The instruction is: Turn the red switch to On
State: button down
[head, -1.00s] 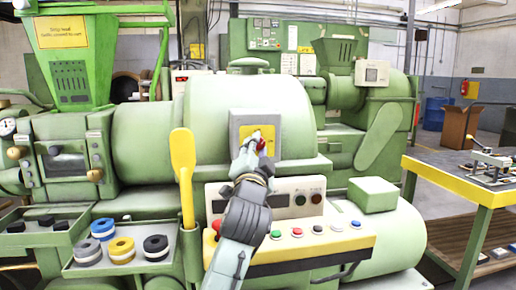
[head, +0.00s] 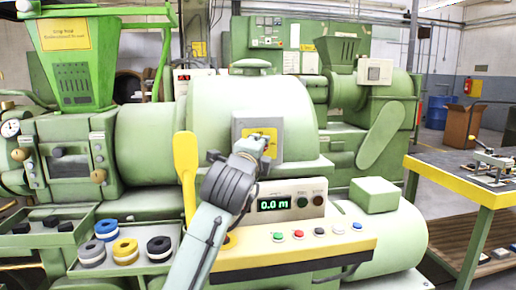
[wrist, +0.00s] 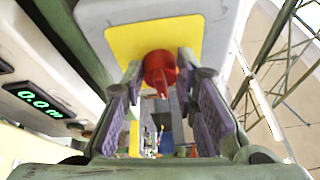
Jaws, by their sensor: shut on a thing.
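The red switch (wrist: 159,68) is a round knob with a pointer that points down in the wrist view. It is mounted on a yellow plate (wrist: 128,42) on a grey box (head: 239,128) on the green machine. In the head view my gripper hides the switch. My gripper (head: 258,145) reaches up to the plate. In the wrist view its two purple-padded fingers (wrist: 160,76) stand on either side of the switch, shut on it. A lit green display (head: 273,205) on the panel reads 0.0 m.
A yellow lever (head: 186,165) stands upright left of my arm. Below is a yellow-edged console (head: 345,245) with coloured buttons. A tray (head: 75,262) of coloured rings lies at left. A workbench (head: 450,175) stands at right.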

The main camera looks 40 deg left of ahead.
jog(key=shift+m, duration=0.4)
jog(key=c, duration=1.3)
grip_release()
jog(key=v, duration=1.2)
jog(key=shift+r, duration=0.25)
